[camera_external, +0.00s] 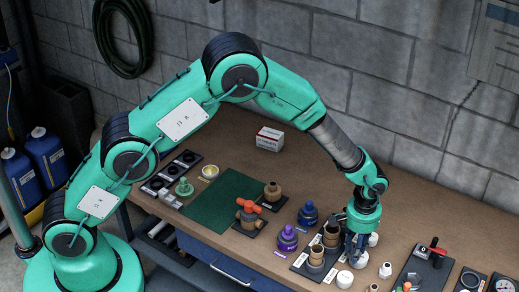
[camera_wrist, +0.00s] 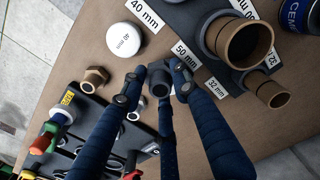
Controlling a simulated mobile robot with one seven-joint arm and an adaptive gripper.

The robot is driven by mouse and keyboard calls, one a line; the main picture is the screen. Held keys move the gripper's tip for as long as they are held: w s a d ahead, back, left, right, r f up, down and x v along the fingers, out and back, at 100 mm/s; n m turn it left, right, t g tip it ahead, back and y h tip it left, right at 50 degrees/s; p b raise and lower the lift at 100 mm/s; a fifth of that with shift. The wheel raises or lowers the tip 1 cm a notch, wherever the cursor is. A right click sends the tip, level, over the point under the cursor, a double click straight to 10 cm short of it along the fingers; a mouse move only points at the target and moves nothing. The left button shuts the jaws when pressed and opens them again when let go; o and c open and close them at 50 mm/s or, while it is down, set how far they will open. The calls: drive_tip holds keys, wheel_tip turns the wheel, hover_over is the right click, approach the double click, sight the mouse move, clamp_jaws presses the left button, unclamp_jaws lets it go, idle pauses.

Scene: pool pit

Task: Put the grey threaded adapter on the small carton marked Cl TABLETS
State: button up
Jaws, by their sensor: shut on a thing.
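My gripper (camera_external: 352,250) is low over the workbench, right of the brown pipe sockets. In the wrist view its fingers (camera_wrist: 158,85) are closed around a small dark grey fitting, the grey threaded adapter (camera_wrist: 160,82). The fingers cover much of it, and I cannot tell whether it touches the bench or board. In the external view the adapter is hidden by the gripper. A small white and red carton (camera_external: 269,138) stands at the back of the bench near the wall, far left of my gripper. Its lettering is too small to read.
Brown pipe sockets (camera_external: 316,252) stand on a dark board beside my gripper. Purple (camera_external: 287,239) and blue (camera_external: 308,214) fittings and a red-handled valve (camera_external: 249,214) stand to its left. A white cap (camera_wrist: 124,39) lies close by. The green mat (camera_external: 222,201) is largely bare.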

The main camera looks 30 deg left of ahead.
wheel_tip(320, 180, up, 11)
drive_tip(key=w+a+n, duration=0.2)
drive_tip(key=w+a, duration=0.3)
drive_tip(key=a, duration=0.4)
drive_tip(key=w+a+n+p, duration=0.1)
drive_tip(key=w+a, duration=0.5)
drive_tip(key=a, duration=0.2)
drive_tip(key=w+a+n, duration=0.2)
drive_tip(key=w+a, duration=0.3)
drive_tip(key=a, duration=0.4)
drive_tip(key=w+a+n, duration=0.2)
drive_tip(key=w+a, duration=0.1)
drive_tip(key=a, duration=1.1)
drive_tip(key=w+a+n, duration=0.2)
drive_tip(key=w+a, duration=0.1)
drive_tip(key=a, duration=1.1)
drive_tip(key=shift+s+a+f+p, duration=0.15)
drive_tip(key=shift+f+p, duration=0.1)
drive_tip(key=shift+f, duration=0.85)
drive_tip(key=shift+s+f+p, duration=0.1)
drive_tip(key=shift+f+p, duration=0.1)
drive_tip(key=shift+f, duration=0.9)
drive_tip(key=shift+w, duration=0.15)
hover_over(270, 133)
drive_tip(key=shift+w+f+p, duration=0.15)
drive_tip(key=shift+f+p, duration=0.3)
drive_tip(key=shift+f, duration=0.3)
